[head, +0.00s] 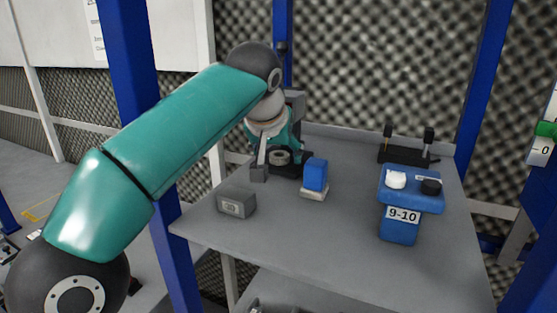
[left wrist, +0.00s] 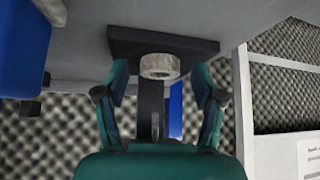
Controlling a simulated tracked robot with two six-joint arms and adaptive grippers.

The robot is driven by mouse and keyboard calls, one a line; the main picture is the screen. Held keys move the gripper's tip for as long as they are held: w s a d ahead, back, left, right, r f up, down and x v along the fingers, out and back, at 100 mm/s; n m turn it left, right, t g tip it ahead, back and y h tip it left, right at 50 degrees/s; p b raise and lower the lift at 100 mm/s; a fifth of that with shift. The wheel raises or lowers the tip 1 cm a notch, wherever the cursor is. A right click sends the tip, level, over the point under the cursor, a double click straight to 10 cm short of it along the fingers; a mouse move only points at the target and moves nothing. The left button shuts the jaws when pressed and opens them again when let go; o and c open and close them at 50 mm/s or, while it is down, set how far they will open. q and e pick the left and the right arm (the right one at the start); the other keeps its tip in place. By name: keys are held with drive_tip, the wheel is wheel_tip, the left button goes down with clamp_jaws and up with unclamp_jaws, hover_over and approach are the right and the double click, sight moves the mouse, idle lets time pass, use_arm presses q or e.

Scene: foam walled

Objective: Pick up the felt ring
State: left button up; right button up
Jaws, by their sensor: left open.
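The felt ring (head: 279,157) is a small, thick, light grey ring near the back left of the grey table. It sits at a dark stand with a flat square base; in the left wrist view the ring (left wrist: 160,72) shows in front of that base (left wrist: 195,46). My left gripper (head: 277,148) is open, over the ring in the head view. In the left wrist view its fingers (left wrist: 161,82) stand either side of the ring, with a gap on each side. A dark upright post (left wrist: 150,112) shows between the fingers; I cannot tell whether the ring is around it. My right gripper is not in view.
A blue block on a pale base (head: 315,176) stands close to the right of the ring. A grey box (head: 236,203) is at the front left. A blue stand labelled 9-10 (head: 400,226) holds a white and a black piece. The front middle of the table (head: 320,240) is clear.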

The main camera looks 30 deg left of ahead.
use_arm(q)
drive_tip(key=c, duration=0.9)
drive_tip(key=shift+r, duration=0.1)
